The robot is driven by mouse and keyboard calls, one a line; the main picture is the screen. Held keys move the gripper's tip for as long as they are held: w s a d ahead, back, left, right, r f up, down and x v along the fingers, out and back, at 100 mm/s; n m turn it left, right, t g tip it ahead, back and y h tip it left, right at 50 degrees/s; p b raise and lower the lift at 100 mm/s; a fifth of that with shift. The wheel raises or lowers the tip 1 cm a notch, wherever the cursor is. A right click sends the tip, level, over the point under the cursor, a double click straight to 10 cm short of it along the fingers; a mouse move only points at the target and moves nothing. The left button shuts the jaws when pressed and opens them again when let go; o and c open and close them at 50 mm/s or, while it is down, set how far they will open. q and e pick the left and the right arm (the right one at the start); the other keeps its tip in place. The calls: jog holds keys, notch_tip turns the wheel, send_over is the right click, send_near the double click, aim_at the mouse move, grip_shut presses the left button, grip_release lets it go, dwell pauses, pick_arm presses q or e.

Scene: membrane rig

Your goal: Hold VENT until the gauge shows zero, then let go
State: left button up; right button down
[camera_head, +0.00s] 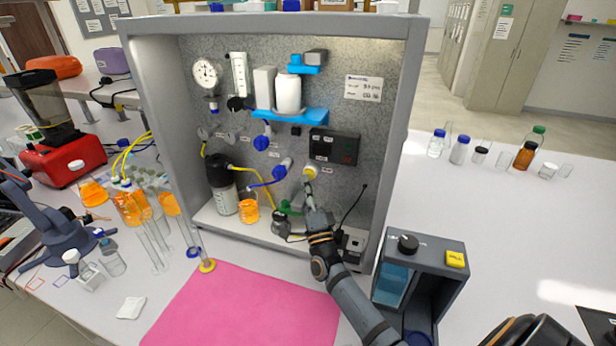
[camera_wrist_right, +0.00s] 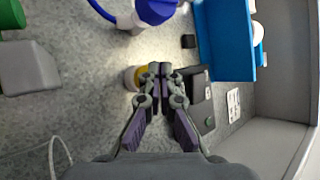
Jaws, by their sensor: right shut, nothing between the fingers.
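The round white gauge (camera_head: 205,73) is at the upper left of the rig's back panel; its needle is too small to read surely. A yellow round button (camera_head: 310,171) with a pale collar sits on the panel below the dark box; its label is not readable, so I cannot confirm it is VENT. My right gripper (camera_head: 308,185) is shut and empty, its tips at the button's lower edge. In the wrist view the shut fingertips (camera_wrist_right: 160,69) overlap the yellow button (camera_wrist_right: 130,76) and partly hide it; I cannot tell whether they press it.
A dark box (camera_head: 335,146) and blue valve handles are close around the button. A capped bottle (camera_head: 221,185) and orange beaker (camera_head: 249,211) stand on the rig's floor. The rig's right wall (camera_head: 394,150) is beside my arm. A pink mat (camera_head: 240,308) lies clear in front.

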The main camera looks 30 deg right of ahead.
jog(key=shift+w+d, duration=0.3)
jog(key=shift+d, duration=0.05)
dwell(0.4)
jog(key=shift+s+a, duration=0.1)
dwell(2.7)
jog(key=shift+s+a, duration=0.55)
jog(key=shift+a, duration=0.05)
jog(key=shift+s+a, duration=1.65)
jog(key=shift+a, duration=0.2)
